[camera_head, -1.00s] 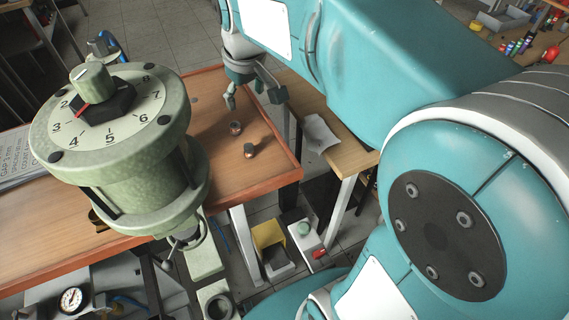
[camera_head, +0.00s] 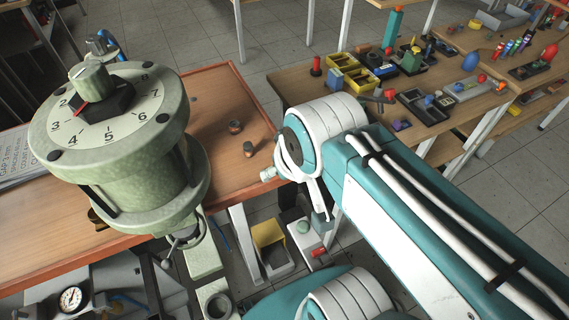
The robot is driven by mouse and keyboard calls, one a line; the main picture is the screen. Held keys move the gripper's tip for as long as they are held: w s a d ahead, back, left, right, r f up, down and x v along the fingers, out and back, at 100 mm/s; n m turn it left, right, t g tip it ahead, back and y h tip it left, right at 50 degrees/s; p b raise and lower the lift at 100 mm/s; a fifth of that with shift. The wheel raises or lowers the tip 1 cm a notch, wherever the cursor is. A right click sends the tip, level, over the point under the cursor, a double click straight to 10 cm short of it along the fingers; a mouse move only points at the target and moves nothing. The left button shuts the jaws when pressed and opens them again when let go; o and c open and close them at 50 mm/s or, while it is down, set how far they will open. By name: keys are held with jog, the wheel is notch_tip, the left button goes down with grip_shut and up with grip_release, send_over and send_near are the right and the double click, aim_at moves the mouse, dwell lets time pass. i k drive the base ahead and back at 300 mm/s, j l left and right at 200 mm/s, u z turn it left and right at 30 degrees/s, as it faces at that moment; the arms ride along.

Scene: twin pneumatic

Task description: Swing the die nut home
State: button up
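A pale green round housing (camera_head: 120,165) stands at the left with a dial numbered around its top face. On the dial sits a black hexagonal piece (camera_head: 112,103) with a red pointer towards the left and a green knob (camera_head: 90,77) on top; I cannot tell whether this is the die nut. Two small dark-and-copper round pieces, one farther back (camera_head: 235,127) and one nearer (camera_head: 249,149), lie on the brown bench top to its right. My arm folds in front of the bench's right edge. My gripper cannot be made out; no fingers show.
The brown bench (camera_head: 215,95) has free surface behind the small pieces. A yellow bin (camera_head: 268,235) and a white box with a green button (camera_head: 303,228) stand below it. A pressure gauge (camera_head: 71,299) is at the lower left. Another bench (camera_head: 300,84) with bins and blocks stands behind my arm.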

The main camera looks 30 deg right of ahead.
aim_at(190, 233)
jog(key=k+u, duration=0.1)
jog(key=u, duration=0.25)
jog(key=k+u, duration=0.15)
jog(key=u, duration=0.15)
jog(key=k+j+u, duration=0.1)
jog(key=u, duration=0.25)
